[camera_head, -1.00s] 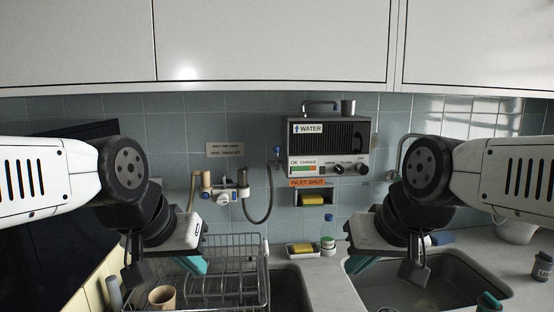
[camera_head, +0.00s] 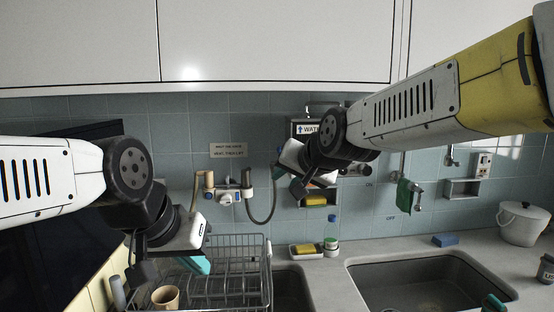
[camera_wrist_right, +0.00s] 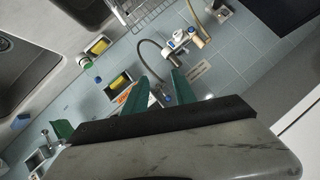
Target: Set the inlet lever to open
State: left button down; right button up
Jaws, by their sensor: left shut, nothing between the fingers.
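A green piece (camera_head: 404,195), which looks like the inlet lever, hangs down on a metal pipe on the tiled wall, right of the water unit. The wall marks ON and OFF are beside it, and its lower end is near OFF. It also shows in the right wrist view (camera_wrist_right: 62,128), at the lower left. My right gripper (camera_head: 279,172) is raised in front of the water unit (camera_head: 303,128), well left of the green piece. In the right wrist view its teal fingers (camera_wrist_right: 159,80) are apart and empty. My left gripper (camera_head: 197,265) is shut and empty above the dish rack.
A dish rack (camera_head: 232,262) and a tan cup (camera_head: 165,297) are at the lower left. A wall tap with a hose (camera_head: 229,195) is left of my right gripper. A sink (camera_head: 430,285), a blue sponge (camera_head: 445,240) and a white pot (camera_head: 522,222) are at right.

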jog(key=w+a+r+m+t+y, duration=0.25)
jog(key=w+a+r+m, duration=0.3)
jog(key=w+a, duration=0.35)
jog(key=w+a+r+m+t+y, duration=0.2)
jog(key=w+a+r+m+t, duration=0.2)
jog(key=w+a+r, duration=0.45)
jog(key=w+a+f+m+t+h, duration=0.15)
jog(key=w+m+t+h, duration=0.35)
jog(key=m, duration=0.7)
jog(key=w+d+f+m+g+h, duration=0.1)
jog(key=d+f+m+g+h, duration=0.4)
jog(key=f+m+h, duration=0.4)
jog(key=w+d+f+m+g+h, duration=0.25)
jog(key=d+f+m+h, duration=0.4)
jog(key=m, duration=0.55)
jog(key=x, duration=0.6)
jog(key=shift+d+n+g, duration=0.35)
jog(key=shift+d+g, duration=0.05)
jog(key=shift+f, duration=0.1)
grip_shut()
